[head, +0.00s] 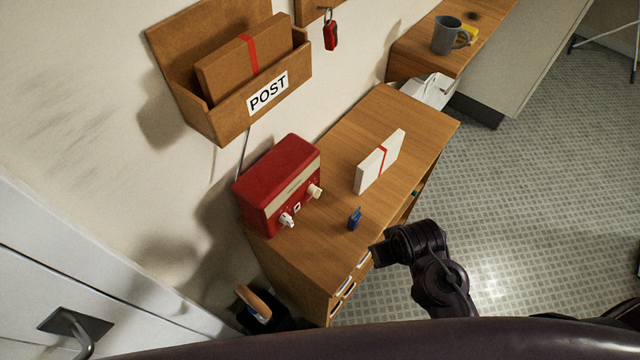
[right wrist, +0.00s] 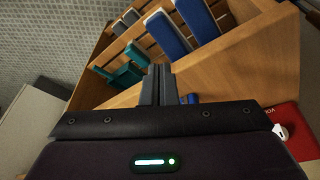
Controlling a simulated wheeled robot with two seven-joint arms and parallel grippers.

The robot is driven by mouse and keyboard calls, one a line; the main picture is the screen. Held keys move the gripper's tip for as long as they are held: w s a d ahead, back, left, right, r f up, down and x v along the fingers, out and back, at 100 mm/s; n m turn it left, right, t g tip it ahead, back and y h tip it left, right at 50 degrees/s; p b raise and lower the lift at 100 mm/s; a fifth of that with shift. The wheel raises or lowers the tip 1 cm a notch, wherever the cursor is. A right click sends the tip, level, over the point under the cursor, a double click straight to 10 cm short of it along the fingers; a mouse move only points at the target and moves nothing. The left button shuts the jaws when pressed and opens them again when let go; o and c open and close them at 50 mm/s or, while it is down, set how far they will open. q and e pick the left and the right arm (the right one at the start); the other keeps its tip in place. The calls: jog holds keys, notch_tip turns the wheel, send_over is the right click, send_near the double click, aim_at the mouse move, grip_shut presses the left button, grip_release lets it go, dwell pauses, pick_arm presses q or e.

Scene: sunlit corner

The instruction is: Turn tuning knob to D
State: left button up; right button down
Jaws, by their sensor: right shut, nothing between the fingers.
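A red radio (head: 277,180) with a cream front band stands on the wooden cabinet near the wall. Its front has two pale knobs, a left knob (head: 287,220) and a right knob (head: 314,191), with a small white label (head: 297,208) between them. Which is the tuning knob, and its setting, are too small to read. My right gripper (head: 378,255) is shut and empty beside the cabinet's front edge, apart from the radio. In the right wrist view its closed fingers (right wrist: 159,84) point at the cabinet's shelves, with part of the radio (right wrist: 287,114) at the right edge. My left gripper is not in view.
The wooden cabinet (head: 320,238) also holds an upright white box (head: 379,163) with a red band and a small blue object (head: 354,218). A POST wall box (head: 232,115) hangs above the radio. Blue and teal binders (right wrist: 167,35) fill the shelves below.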

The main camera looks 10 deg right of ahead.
notch_tip(320, 180, up, 10)
jog(key=w+a+t+p, duration=0.1)
jog(key=a+p, duration=0.1)
jog(key=w+a+r+n+t+y, duration=0.25)
jog(key=a+r+n, duration=0.25)
jog(key=a, duration=0.4)
jog(key=n+t+p, duration=0.2)
jog(key=n+t, duration=0.3)
send_near(316, 189)
jog(key=shift+g, duration=0.25)
jog(key=w+a, duration=0.3)
jog(key=w, duration=0.1)
jog(key=shift+a, duration=0.15)
jog(key=shift+w+d+f+p, duration=0.25)
jog(key=shift+d+f, duration=0.05)
jog(key=shift+f, duration=0.15)
jog(key=shift+w+d+f+p, duration=0.2)
jog(key=shift+d+f, duration=0.15)
jog(key=shift+f, duration=0.15)
jog(key=shift+w+d+f, duration=0.25)
jog(key=shift+d+f, duration=0.05)
jog(key=shift+f, duration=0.25)
jog(key=shift+w, duration=0.1)
